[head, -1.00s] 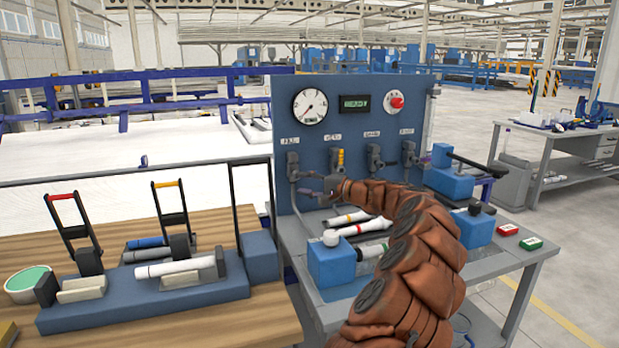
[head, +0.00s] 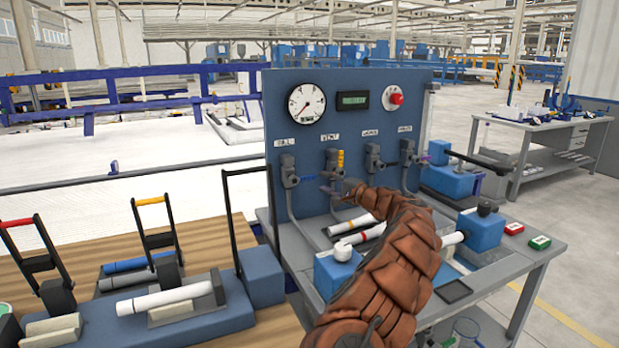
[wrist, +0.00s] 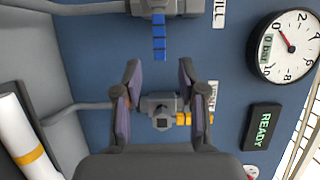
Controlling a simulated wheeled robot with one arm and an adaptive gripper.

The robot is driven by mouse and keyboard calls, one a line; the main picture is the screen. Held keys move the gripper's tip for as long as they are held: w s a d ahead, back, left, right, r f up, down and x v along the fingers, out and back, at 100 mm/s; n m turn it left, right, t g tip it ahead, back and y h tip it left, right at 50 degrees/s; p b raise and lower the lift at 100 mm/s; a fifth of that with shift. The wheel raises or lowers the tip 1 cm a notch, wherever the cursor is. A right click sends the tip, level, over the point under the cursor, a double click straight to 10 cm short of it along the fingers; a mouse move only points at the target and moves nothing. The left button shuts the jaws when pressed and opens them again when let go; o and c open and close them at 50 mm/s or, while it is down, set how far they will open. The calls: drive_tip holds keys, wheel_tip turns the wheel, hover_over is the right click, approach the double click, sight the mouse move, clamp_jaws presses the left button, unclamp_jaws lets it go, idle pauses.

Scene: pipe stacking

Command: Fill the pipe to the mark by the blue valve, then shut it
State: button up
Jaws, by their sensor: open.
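The fill valve (wrist: 160,8) is at the top of the wrist view, its blue handle (wrist: 159,40) pointing down toward my gripper. In the head view the fill valve (head: 288,170) is leftmost on the panel. My gripper (wrist: 158,70) is open and empty, its fingers apart below the blue handle. The vent valve (wrist: 160,113) with its yellow handle (wrist: 196,119) shows between and beyond the fingers. The gauge (wrist: 290,45) needle is near zero. A white pipe (head: 453,239) shows at the right clamp; my arm hides most of it, and I cannot see the mark.
Two more valves (head: 373,160) (head: 408,152) sit right of the vent on the blue panel (head: 345,115). Loose white pipes with yellow (head: 352,224) and red (head: 360,236) bands lie below. The small display (wrist: 261,128) reads READY. A blue clamp (head: 336,272) stands left of my arm.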

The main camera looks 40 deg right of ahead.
sight(311, 179)
drive_tip(key=w, duration=0.2)
drive_tip(key=w+a, duration=0.1)
drive_tip(key=w, duration=0.1)
drive_tip(key=shift+w+a, duration=0.15)
drive_tip(key=shift+w, duration=0.25)
drive_tip(key=shift+w+p, duration=0.4)
drive_tip(key=shift+w, duration=0.6)
clamp_jaws()
